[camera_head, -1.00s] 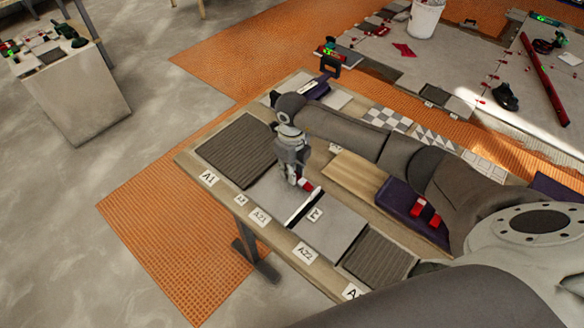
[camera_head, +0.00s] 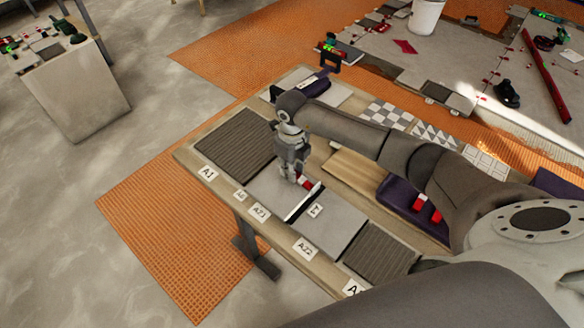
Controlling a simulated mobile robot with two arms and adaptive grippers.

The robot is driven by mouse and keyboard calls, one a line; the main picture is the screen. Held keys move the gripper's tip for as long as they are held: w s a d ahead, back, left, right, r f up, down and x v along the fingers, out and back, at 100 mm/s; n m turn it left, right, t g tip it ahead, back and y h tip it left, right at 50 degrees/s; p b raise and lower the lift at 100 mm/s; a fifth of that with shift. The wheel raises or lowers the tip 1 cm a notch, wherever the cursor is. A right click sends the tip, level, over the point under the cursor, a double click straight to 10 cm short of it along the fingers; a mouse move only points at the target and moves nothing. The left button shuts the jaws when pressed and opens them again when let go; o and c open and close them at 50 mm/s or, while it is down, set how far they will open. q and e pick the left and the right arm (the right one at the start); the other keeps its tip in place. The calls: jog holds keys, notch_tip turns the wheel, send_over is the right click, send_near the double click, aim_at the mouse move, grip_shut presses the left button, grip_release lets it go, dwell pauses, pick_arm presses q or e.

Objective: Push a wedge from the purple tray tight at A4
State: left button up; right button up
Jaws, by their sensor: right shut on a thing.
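My right gripper (camera_head: 300,181) points down over the pale tiles on the workbench and is shut on a small red wedge (camera_head: 306,183). The wedge is close to the white upright clip (camera_head: 303,202) in the joint between two pale tiles; I cannot tell whether they touch. A small label (camera_head: 315,211) lies beside the clip, too small and turned to read surely. The purple tray (camera_head: 397,190) lies to the right, partly hidden by my arm, with red wedges (camera_head: 420,203) in it. My left gripper is out of view.
Dark ribbed tiles (camera_head: 234,138) lie at the bench's left end and right front. Labels such as A1 (camera_head: 208,174) and A22 (camera_head: 305,248) line the front edge. A wooden board (camera_head: 352,171) lies left of the tray. My right arm spans the bench's back.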

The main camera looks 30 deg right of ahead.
aim_at(304, 181)
jog(key=shift+s, duration=0.15)
jog(key=shift+s+d+p, duration=0.25)
jog(key=shift+s+p, duration=0.05)
jog(key=shift+s, duration=0.15)
jog(key=shift+s+d+p, duration=0.2)
jog(key=shift+s+p, duration=0.1)
jog(key=shift+s, duration=0.15)
jog(key=shift+s+d+p, duration=0.2)
jog(key=shift+s+p, duration=0.05)
jog(key=shift+s, duration=0.2)
jog(key=shift+s+d+p, duration=0.2)
jog(key=shift+s+p, duration=0.05)
jog(key=shift+s, duration=0.2)
dwell(1.1)
jog(key=o, duration=0.8)
jog(key=shift+r, duration=0.15)
notch_tip(304, 181, up, 12)
jog(key=shift+f, duration=0.2)
